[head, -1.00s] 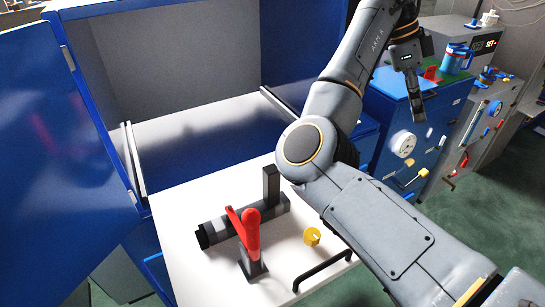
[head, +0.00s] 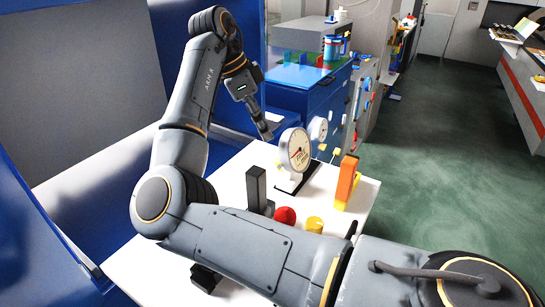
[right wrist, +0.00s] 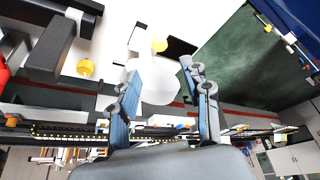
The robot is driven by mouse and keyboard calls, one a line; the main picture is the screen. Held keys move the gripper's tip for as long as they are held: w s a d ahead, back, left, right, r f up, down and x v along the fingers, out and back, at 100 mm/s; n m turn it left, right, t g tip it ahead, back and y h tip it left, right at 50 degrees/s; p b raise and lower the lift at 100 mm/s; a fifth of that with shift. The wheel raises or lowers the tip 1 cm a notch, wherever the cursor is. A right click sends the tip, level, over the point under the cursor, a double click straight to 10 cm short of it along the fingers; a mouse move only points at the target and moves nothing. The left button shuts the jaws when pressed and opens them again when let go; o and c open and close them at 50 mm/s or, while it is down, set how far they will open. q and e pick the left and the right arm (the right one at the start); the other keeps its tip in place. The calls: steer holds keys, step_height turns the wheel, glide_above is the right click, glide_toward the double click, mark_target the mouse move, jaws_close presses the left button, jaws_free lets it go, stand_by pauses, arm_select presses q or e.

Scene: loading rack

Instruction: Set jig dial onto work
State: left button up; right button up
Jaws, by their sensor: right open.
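The jig dial (head: 296,150), a white round gauge with a red needle, stands upright on a black base on the white table. My right gripper (head: 268,131) is at the left of its face in the head view, pointing down. In the right wrist view my two fingers (right wrist: 163,72) are spread, with a pale round body (right wrist: 157,88), seemingly the dial, showing between them. I cannot tell whether they touch it. The jig's black upright post (head: 256,188) and red clamp knob (head: 285,215) show past my arm. My arm hides most of the work. My left gripper is out of view.
A yellow knob (head: 314,224) and an orange block (head: 346,182) with a yellow foot are on the white table (head: 325,190). Blue cabinets (head: 305,95) stand behind. Green floor lies open to the right.

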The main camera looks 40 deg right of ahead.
mark_target(277, 160)
steer(key=p+x, duration=0.1)
steer(key=x, duration=0.8)
steer(key=shift+f+p, duration=0.1)
steer(key=shift+p, duration=0.2)
steer(key=shift+d+f, duration=0.2)
steer(key=shift+f, duration=0.2)
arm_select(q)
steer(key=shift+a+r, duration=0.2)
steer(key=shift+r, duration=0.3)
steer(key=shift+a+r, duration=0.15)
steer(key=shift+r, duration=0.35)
arm_select(e)
steer(key=shift+a, duration=0.1)
steer(key=c, duration=0.7)
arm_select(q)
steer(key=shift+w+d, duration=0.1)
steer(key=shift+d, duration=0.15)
arm_select(e)
jaws_close()
